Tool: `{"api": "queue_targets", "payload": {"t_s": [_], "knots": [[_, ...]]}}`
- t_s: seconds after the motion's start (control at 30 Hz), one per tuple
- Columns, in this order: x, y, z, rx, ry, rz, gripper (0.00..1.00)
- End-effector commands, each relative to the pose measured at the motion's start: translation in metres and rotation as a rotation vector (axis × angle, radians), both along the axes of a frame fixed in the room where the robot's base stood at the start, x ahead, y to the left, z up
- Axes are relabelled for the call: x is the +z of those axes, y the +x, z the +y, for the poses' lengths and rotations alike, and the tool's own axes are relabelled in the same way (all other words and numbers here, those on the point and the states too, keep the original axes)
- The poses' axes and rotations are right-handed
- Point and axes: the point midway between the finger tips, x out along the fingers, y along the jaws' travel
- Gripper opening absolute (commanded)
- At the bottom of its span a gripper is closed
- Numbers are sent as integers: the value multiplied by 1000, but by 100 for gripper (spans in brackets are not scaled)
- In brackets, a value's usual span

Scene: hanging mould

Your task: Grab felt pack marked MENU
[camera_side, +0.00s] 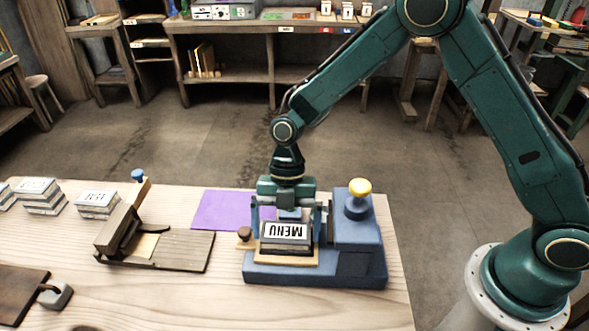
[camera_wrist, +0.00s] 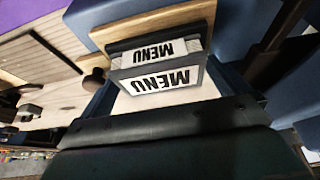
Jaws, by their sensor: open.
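The felt pack marked MENU (camera_side: 287,233) sits on a light wooden plate in the blue press-like fixture (camera_side: 300,273). It is a dark-edged block with a white label, and the lettering reads upside down. It also shows in the wrist view (camera_wrist: 160,65), with MENU on two faces. My gripper (camera_side: 287,222) is directly over the pack, pointing down, with its fingers apart at the pack's left and right sides. I cannot tell whether the fingers touch the pack. The wrist view does not show the fingertips clearly.
A purple sheet (camera_side: 228,210), a wooden jig (camera_side: 160,247) and stacked labelled packs (camera_side: 97,204) lie further left. Bare tabletop is in front.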

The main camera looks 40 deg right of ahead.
Motion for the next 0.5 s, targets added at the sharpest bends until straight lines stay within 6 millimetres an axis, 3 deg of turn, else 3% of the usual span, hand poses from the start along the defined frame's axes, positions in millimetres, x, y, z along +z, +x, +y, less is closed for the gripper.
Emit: {"api": "queue_targets", "payload": {"t_s": [0.1,0.27,0.5], "knots": [[0,0,0,0,0,0,96],[0,0,0,0,0,0,65],[1,0,0,0,1,-1,65]]}}
